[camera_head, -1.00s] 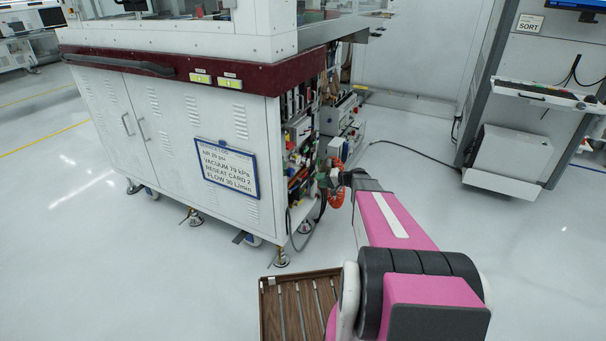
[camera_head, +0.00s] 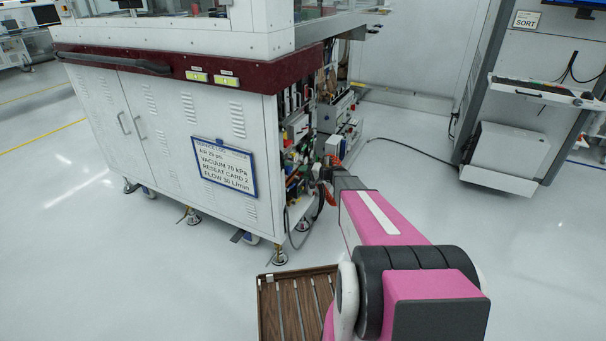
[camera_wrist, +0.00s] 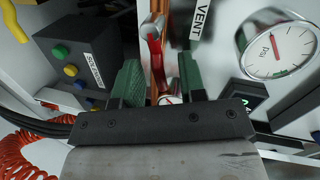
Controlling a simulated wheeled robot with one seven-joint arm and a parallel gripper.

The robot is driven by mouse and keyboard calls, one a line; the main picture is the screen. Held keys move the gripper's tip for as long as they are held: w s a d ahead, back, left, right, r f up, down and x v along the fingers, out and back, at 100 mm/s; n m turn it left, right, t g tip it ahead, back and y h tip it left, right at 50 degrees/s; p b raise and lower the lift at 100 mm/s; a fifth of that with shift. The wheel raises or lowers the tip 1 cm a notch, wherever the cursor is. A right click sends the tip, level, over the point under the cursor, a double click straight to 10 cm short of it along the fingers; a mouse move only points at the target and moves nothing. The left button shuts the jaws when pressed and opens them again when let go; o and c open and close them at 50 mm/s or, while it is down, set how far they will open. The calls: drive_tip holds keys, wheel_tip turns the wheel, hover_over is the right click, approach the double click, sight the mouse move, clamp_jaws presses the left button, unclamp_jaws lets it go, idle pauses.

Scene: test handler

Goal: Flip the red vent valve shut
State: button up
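The red vent valve (camera_wrist: 155,58) has a red lever that stands upright in the wrist view, below and left of the VENT label (camera_wrist: 202,22). My gripper (camera_wrist: 160,82) has its two green fingers on either side of the lever, with gaps visible between lever and fingers. The fingers are apart and not closed on it. Its lower end shows a metal fitting just above the gripper body. In the head view, my gripper is at the open side of the white machine (camera_head: 165,150), where the valve is too small to make out.
A round pressure gauge (camera_wrist: 278,50) is right of the valve. A dark box with coloured buttons (camera_wrist: 78,62) is on the left, and a coiled red hose (camera_wrist: 18,150) is at lower left. A brown slotted tray (camera_head: 268,305) sits low, near my arm. The floor around is open.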

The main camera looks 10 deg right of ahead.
drive_tip(key=shift+w+a, duration=0.15)
drive_tip(key=shift+a, duration=0.1)
clamp_jaws()
drive_tip(key=shift+f, duration=0.1)
drive_tip(key=shift+f+m+g+y, duration=0.15)
drive_tip(key=shift+f+m, duration=0.1)
drive_tip(key=shift+m, duration=0.4)
drive_tip(key=shift+f+m+g+y, duration=0.15)
drive_tip(key=shift+f+m, duration=0.1)
drive_tip(key=shift+m, duration=0.4)
unclamp_jaws()
